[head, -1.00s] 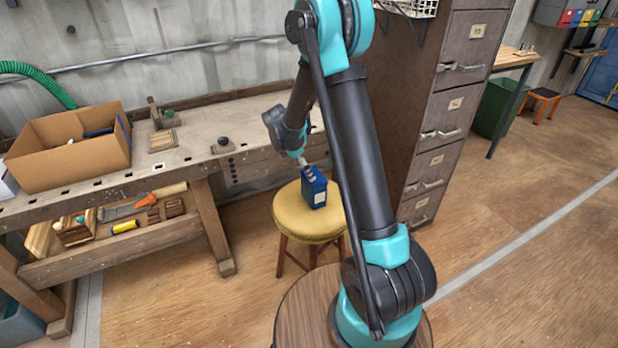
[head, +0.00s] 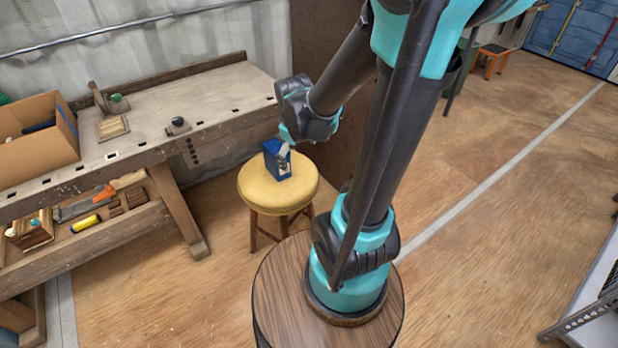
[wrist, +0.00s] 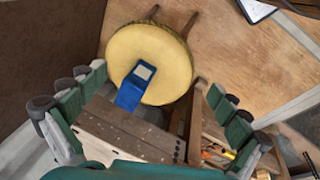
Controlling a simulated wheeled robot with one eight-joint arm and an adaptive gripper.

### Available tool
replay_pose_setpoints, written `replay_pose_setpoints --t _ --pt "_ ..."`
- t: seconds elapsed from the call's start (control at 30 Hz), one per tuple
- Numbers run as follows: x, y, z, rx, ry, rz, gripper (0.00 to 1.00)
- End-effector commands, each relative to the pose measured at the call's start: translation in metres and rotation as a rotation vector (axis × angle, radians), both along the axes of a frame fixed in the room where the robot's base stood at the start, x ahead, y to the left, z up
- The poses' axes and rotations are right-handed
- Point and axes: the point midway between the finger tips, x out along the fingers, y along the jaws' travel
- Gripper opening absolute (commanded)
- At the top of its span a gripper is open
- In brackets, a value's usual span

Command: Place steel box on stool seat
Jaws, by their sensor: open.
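The steel box (head: 271,160), dark blue with a pale patch on top, stands on the yellow round seat (head: 254,189) of a wooden stool. It looks upright, toward the back of the seat in the head view. In the wrist view, the blue box (wrist: 131,93) rests on the seat (wrist: 174,72), near its lower-left rim. My gripper (wrist: 157,80) is open, with its green-padded fingers spread wide on either side of the view and nothing between them up close.
A wooden workbench (head: 150,137) with a cardboard box (head: 35,165) and hand tools stands left of the stool. A brown cabinet side (head: 318,50) rises behind it. A round wood-grain top (head: 285,305) is in front. Open floor (head: 500,220) lies to the right.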

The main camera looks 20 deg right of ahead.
Motion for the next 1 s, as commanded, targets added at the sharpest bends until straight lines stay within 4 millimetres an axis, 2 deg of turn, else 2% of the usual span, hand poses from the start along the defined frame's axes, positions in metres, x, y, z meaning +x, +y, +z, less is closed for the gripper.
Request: replay_pose_setpoints --t 0.03,0.1,0.2,0.33,0.5,1.0 --pt "-0.020 -0.004 -0.002 0.041 -0.022 -0.089 1.00" --pt "-0.040 -0.005 -0.005 0.102 -0.052 -0.209 1.00" --pt "-0.064 -0.007 -0.010 0.175 -0.086 -0.356 1.00" --pt "-0.082 -0.006 -0.016 0.242 -0.113 -0.484 1.00" --pt "-0.090 -0.006 -0.019 0.275 -0.125 -0.548 1.00" --pt "-0.090 -0.006 -0.019 0.274 -0.124 -0.547 1.00"
